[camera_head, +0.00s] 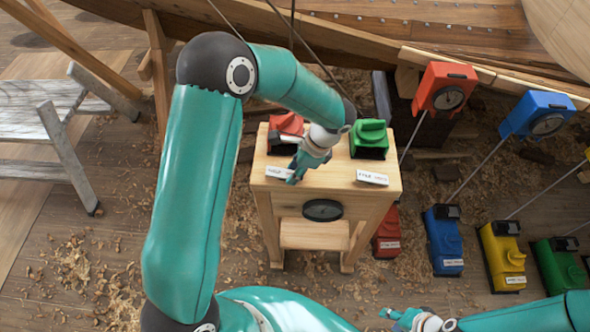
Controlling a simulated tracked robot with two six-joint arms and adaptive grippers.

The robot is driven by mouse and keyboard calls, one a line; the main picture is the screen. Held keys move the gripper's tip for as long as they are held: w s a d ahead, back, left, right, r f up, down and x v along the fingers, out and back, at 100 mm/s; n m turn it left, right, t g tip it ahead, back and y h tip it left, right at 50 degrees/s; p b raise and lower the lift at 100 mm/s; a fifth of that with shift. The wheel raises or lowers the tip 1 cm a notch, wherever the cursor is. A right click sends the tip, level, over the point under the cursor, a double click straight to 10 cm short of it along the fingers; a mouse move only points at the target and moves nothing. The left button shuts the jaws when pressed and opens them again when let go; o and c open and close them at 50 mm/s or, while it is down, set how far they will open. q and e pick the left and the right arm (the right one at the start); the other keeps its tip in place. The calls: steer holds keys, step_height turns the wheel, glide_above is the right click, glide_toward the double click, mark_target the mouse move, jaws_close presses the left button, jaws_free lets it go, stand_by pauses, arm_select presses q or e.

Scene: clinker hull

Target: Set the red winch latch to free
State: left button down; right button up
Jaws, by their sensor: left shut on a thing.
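A small wooden stand (326,184) in the middle carries a red block (287,123) at the left and a green block (369,134) at the right. A white label (279,172) lies in front of the red block and another label (372,177) in front of the green one; the lettering is too small to read surely. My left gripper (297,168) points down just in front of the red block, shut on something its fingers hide. Which way any red latch stands cannot be told. My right gripper (388,314) is low in the picture, away from the stand.
A red gauge box (446,86) and a blue one (537,113) are along the hull edge, with thin lines running down. Labelled red (386,236), blue (443,240), yellow (502,256) and green (558,266) units stand on the floor. A grey bench (45,125) is at left.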

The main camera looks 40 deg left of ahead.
mark_target(284, 172)
arm_select(q)
steer(key=shift+r+h, duration=0.15)
steer(key=shift+h, duration=0.25)
steer(key=shift+s+a+r+t+h, duration=0.1)
steer(key=shift+a+r+t+h, duration=0.15)
steer(key=shift+t+h, duration=0.3)
steer(key=shift+s+a+r+t+h, duration=0.1)
steer(key=shift+a+r+t+h, duration=0.1)
steer(key=shift+t+h, duration=0.35)
steer(key=shift+s+a+r+t+h, duration=0.15)
steer(key=shift+t+h, duration=0.25)
steer(key=shift+h, duration=0.6)
steer(key=shift+a, duration=0.1)
steer(key=c, duration=0.8)
jaws_free()
steer(key=shift+c, duration=0.2)
step_height(284, 172, up, 12)
steer(key=a, duration=0.1)
steer(key=shift+s, duration=0.3)
